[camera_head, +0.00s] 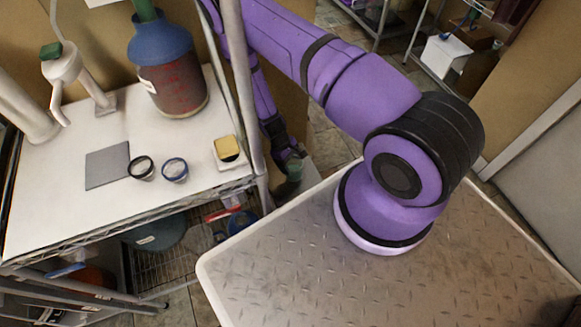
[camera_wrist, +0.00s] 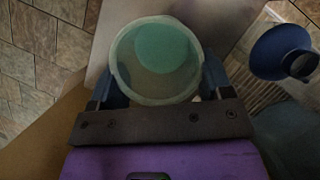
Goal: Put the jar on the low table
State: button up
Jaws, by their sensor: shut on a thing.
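The jar (camera_wrist: 155,60) is a round, translucent vessel with a green inside, seen from above in the wrist view. My gripper (camera_wrist: 157,80) is shut on it, with one dark finger on each side. In the head view my gripper (camera_head: 288,155) hangs low beside the right end of the rack, and the greenish jar (camera_head: 294,170) shows partly below the fingers. A pale flat surface (camera_wrist: 222,25) lies behind the jar in the wrist view; I cannot tell whether it is the low table or whether the jar touches it.
A metal rack with a white top (camera_head: 120,195) stands at left, holding a red-filled jug (camera_head: 177,85), two small round pieces and a yellow block (camera_head: 227,148). Its post stands close to my gripper. A blue funnel (camera_wrist: 283,50) lies at the right in the wrist view.

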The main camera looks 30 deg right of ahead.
aim_at(290, 167)
jog(key=shift+f, duration=1.7)
jog(key=shift+f, duration=0.1)
jog(key=o, duration=1.1)
jog(key=v, duration=1.2)
